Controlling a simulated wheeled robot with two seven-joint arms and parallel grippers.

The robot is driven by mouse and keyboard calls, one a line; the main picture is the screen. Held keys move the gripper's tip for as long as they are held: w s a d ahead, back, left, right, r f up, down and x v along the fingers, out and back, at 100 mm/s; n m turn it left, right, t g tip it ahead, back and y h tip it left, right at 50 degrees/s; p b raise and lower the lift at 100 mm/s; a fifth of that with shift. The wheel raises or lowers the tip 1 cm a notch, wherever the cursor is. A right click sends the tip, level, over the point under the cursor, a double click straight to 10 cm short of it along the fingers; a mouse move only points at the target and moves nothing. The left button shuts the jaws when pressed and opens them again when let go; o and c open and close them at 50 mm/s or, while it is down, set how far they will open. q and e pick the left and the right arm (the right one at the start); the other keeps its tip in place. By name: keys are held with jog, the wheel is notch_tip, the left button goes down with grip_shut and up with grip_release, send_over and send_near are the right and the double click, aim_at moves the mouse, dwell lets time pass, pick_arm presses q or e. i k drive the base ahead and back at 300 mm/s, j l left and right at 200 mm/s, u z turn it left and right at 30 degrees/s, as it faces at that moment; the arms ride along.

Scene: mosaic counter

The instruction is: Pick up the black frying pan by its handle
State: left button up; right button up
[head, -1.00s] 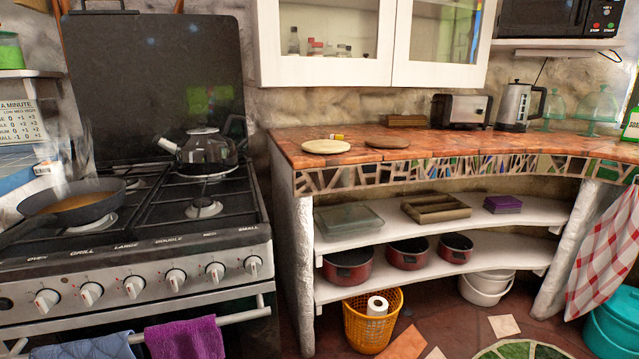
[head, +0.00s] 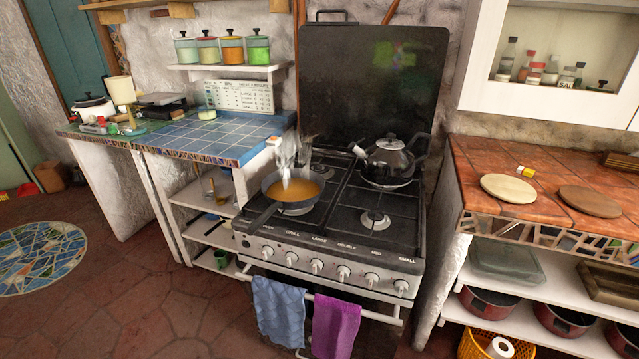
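The black frying pan (head: 293,199) sits on the front left burner of the gas stove (head: 340,235). It holds an orange-brown liquid, and steam rises from it. Its dark handle (head: 262,216) points toward the stove's front left corner and reaches near the front edge. Nothing is gripping the pan. Neither of my grippers shows in the head view.
A black kettle (head: 388,160) stands on the back right burner. A blue-tiled counter (head: 215,138) adjoins the stove on the left. A blue towel (head: 279,310) and a purple towel (head: 335,325) hang from the front rail. Open floor (head: 140,300) lies at the left.

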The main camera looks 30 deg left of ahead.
aim_at(290, 189)
jog(key=u, duration=1.2)
